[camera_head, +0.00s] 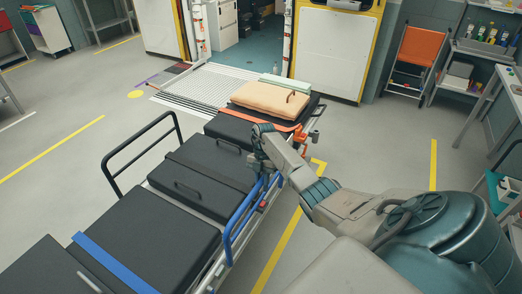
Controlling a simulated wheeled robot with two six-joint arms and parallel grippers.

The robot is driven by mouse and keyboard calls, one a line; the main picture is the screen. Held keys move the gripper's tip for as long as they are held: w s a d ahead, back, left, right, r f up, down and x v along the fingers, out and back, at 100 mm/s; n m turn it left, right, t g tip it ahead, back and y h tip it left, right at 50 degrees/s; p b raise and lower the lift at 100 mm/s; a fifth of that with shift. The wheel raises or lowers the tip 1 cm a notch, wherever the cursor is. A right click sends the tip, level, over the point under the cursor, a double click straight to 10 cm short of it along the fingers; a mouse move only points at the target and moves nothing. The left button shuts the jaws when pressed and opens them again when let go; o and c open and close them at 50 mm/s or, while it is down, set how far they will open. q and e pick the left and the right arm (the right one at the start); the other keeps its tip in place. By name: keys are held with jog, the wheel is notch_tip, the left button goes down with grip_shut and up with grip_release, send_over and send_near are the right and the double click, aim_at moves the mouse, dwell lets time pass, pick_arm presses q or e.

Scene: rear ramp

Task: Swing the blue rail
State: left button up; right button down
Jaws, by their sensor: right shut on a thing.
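The blue rail (236,218) stands along the right side of a stretcher with black pads (205,180). It is a bent tube frame and looks raised along the pad's edge. My right arm reaches in from the lower right, and its gripper (264,172) is at the far upper end of the blue rail, shut on it. The wrist hides part of the fingers and that end of the rail. A black rail (125,160) stands raised on the stretcher's left side. My left gripper is not in view.
A peach blanket (268,98) and a green folded cloth (285,83) lie at the stretcher's far end, near an orange strap. A ramp (205,92) leads to an open vehicle behind. An orange folding chair (415,50) and shelves stand at right. The floor at left is clear.

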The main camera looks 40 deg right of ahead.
jog(key=shift+s+a+f, duration=0.15)
jog(key=shift+f, duration=0.15)
jog(key=c, duration=1.3)
grip_release()
jog(key=shift+o, duration=0.2)
jog(key=shift+r, duration=0.15)
jog(key=shift+w+d+r, duration=0.2)
jog(key=shift+w+r, duration=0.05)
jog(key=b+v, duration=0.2)
jog(key=v, duration=0.2)
jog(key=shift+w+d+r, duration=0.1)
jog(key=shift+w+d, duration=0.05)
jog(key=p+v, duration=0.2)
jog(key=v, duration=0.3)
jog(key=shift+r, duration=0.35)
jog(key=shift+f, duration=0.1)
